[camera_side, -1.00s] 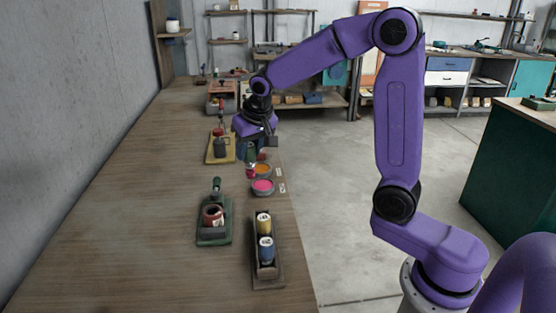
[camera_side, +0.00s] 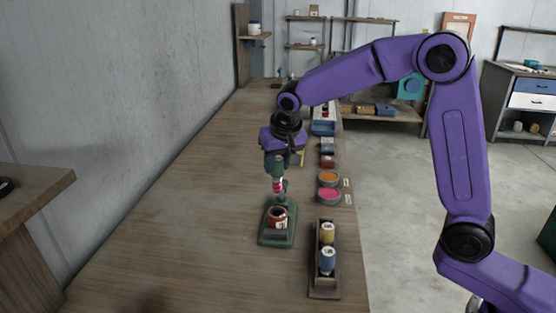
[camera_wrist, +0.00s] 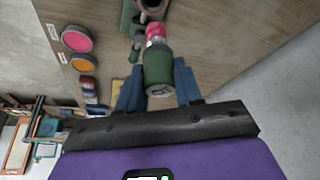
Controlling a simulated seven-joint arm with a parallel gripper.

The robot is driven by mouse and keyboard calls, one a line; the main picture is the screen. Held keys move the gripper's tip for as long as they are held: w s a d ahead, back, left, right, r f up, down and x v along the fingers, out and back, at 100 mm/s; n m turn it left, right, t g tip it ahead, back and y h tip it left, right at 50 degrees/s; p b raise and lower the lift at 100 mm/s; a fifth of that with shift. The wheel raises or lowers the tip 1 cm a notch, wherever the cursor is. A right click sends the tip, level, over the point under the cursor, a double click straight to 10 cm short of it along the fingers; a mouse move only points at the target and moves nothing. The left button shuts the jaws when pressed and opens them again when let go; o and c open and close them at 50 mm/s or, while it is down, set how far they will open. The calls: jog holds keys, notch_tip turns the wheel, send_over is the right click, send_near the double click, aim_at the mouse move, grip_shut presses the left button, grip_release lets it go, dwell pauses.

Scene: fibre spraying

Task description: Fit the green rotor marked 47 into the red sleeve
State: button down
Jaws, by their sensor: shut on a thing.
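My gripper (camera_side: 276,163) is shut on the green rotor (camera_wrist: 158,68) and holds it roughly upright. The rotor's lower end is bright pink (camera_side: 278,185). I cannot read a number on it. The red sleeve (camera_side: 277,216) sits on a green base (camera_side: 268,238), with its dark round opening facing up. The rotor hangs above the sleeve, apart from it in the side view. In the wrist view the sleeve (camera_wrist: 152,8) shows only partly at the top edge, beyond the pink end. The blue fingers stand on both sides of the rotor.
A pink dish (camera_side: 329,196) and an orange dish (camera_side: 328,178) stand to the right on the bench. A dark rack (camera_side: 316,284) with a yellow and a blue cylinder is at the front right. The bench left of the green base is clear.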

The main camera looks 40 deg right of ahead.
aim_at(278, 175)
jog(key=shift+f, duration=2.6)
jog(key=shift+f, duration=3.05)
jog(key=c, duration=0.7)
grip_release()
jog(key=shift+o, duration=0.2)
jog(key=v, duration=1.7)
jog(key=shift+r, duration=0.15)
jog(key=shift+s, duration=0.2)
